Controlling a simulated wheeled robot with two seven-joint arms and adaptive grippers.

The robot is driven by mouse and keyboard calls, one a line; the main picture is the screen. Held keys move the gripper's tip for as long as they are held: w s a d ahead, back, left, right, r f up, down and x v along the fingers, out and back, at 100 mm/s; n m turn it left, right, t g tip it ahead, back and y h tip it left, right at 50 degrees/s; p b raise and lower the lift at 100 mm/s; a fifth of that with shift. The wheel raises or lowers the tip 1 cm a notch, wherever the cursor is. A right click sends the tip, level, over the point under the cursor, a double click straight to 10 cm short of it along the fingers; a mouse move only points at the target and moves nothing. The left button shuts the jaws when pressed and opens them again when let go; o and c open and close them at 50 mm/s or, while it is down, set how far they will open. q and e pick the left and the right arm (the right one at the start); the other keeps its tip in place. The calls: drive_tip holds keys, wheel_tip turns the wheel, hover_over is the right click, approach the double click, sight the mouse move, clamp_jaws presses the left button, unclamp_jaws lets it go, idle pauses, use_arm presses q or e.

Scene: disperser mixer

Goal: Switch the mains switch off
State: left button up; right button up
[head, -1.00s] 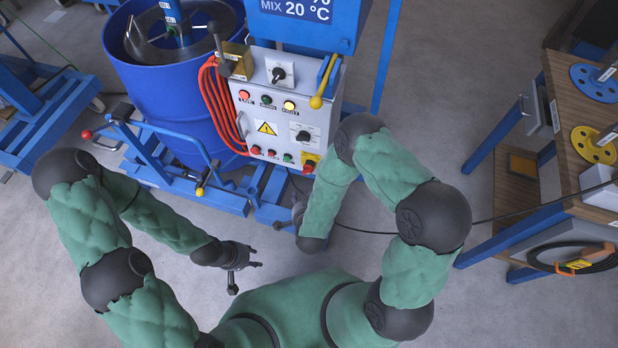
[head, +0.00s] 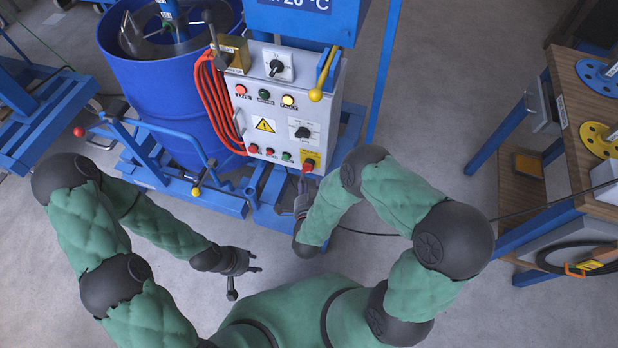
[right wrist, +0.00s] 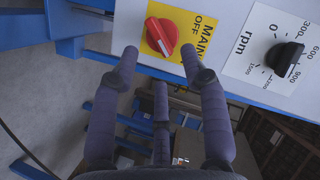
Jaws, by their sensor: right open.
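The mains switch is a red rotary knob (right wrist: 162,36) on a yellow plate lettered MAINS and OFF, with its ridge slanted in the right wrist view. In the head view the switch (head: 309,165) sits at the lower right corner of the grey control panel (head: 276,109). My right gripper (right wrist: 159,50) is open and empty; its two fingertips lie either side of the knob's lower edge in the picture, with a third finger below. I cannot tell whether they touch it. In the head view this gripper (head: 304,184) is just below the switch. My left gripper (head: 255,262) is open and empty, away from the panel.
A black rpm dial (right wrist: 284,58) is beside the switch in the right wrist view. Several buttons and lamps, red cables (head: 215,105) and a yellow-knobbed lever (head: 316,94) are on or by the panel. A blue drum (head: 175,90) stands left; a wooden workbench (head: 590,125) stands right.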

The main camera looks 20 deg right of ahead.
sight(307, 169)
drive_tip(key=shift+b+x, duration=0.55)
drive_tip(key=shift+x, duration=1.4)
drive_tip(key=shift+c, duration=0.3)
clamp_jaws()
